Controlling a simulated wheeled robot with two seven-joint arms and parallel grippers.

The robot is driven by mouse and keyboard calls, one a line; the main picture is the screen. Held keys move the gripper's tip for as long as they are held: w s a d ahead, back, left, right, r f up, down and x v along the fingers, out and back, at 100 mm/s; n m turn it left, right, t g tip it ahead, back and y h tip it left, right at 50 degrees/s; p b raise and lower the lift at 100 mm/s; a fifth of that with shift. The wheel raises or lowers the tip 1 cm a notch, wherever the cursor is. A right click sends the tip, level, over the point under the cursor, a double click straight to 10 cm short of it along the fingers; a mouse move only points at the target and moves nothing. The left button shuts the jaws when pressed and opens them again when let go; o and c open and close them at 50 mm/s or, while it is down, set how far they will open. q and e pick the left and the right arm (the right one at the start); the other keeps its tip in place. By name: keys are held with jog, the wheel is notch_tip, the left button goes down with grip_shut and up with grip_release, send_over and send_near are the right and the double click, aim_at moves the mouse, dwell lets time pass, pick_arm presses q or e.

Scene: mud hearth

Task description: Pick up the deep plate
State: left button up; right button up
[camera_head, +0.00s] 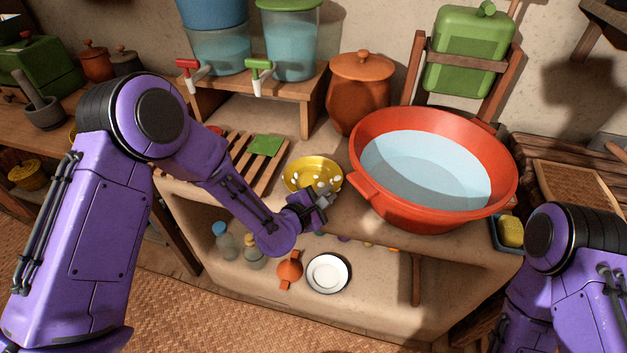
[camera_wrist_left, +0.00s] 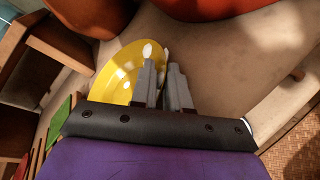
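The deep plate (camera_head: 297,178) is yellow, with several small white pieces in it. It stands level on the counter, left of the red basin. My left gripper (camera_head: 326,194) is at its right-hand rim. In the left wrist view the plate (camera_wrist_left: 116,76) lies left of and behind the left gripper (camera_wrist_left: 160,60). One finger is over the plate and the other is by its outer side, with only a narrow gap between them. I cannot tell whether they press on the rim. My right gripper is out of view; only its arm shows at lower right.
A large red basin (camera_head: 370,190) of water stands close to the right. A slatted wooden rack (camera_head: 236,162) is on the left. A clay jar (camera_head: 358,92) and water dispensers (camera_head: 292,48) stand behind. A white plate (camera_head: 328,273) and bottles (camera_head: 254,252) sit on the lower shelf.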

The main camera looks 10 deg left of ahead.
pick_arm(q)
grip_shut()
jog(key=shift+r, duration=0.15)
